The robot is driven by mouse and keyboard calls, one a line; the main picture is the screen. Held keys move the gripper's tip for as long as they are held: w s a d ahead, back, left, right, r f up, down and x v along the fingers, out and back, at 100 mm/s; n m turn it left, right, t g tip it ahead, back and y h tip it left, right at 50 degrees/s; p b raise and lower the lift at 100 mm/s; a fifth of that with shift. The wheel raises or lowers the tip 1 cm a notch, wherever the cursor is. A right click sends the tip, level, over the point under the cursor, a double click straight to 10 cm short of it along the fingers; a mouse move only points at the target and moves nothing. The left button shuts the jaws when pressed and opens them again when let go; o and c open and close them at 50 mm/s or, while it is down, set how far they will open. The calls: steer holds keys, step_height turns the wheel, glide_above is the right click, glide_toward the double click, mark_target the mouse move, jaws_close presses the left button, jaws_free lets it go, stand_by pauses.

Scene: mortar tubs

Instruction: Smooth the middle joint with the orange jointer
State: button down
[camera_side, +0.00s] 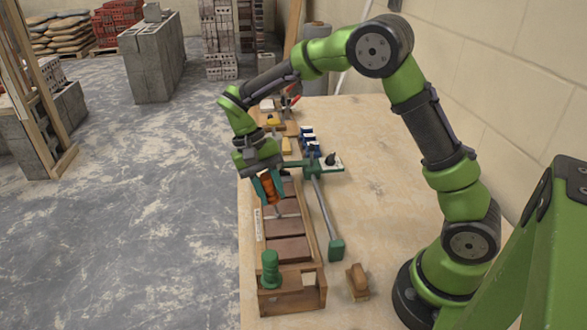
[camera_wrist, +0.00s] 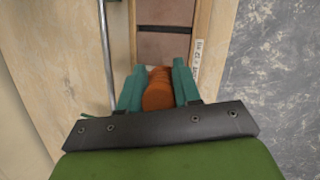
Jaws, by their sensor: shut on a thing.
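My gripper (camera_side: 267,187) has teal fingers and is shut on the orange handle of the jointer (camera_side: 268,190). The orange handle also shows between the fingers in the wrist view (camera_wrist: 158,92).
A metal bar with green ends (camera_side: 325,212) lies along the frame's right side. A wooden block (camera_side: 357,281) sits on the table (camera_side: 370,180) at the near right. Blue-and-white items (camera_side: 307,138) stand farther back.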

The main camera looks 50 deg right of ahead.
steer(key=shift+s+d, duration=0.3)
steer(key=shift+s, duration=0.1)
steer(key=shift+d, duration=0.15)
steer(key=shift+s+d, duration=0.35)
steer(key=shift+d, duration=0.05)
steer(key=shift+s+d, duration=0.1)
steer(key=shift+s+d+f, duration=0.1)
steer(key=shift+s+d, duration=0.35)
steer(key=shift+s, duration=0.05)
stand_by(0.4)
steer(key=shift+d, duration=0.1)
steer(key=shift+s+d, duration=0.5)
steer(key=shift+s, duration=0.05)
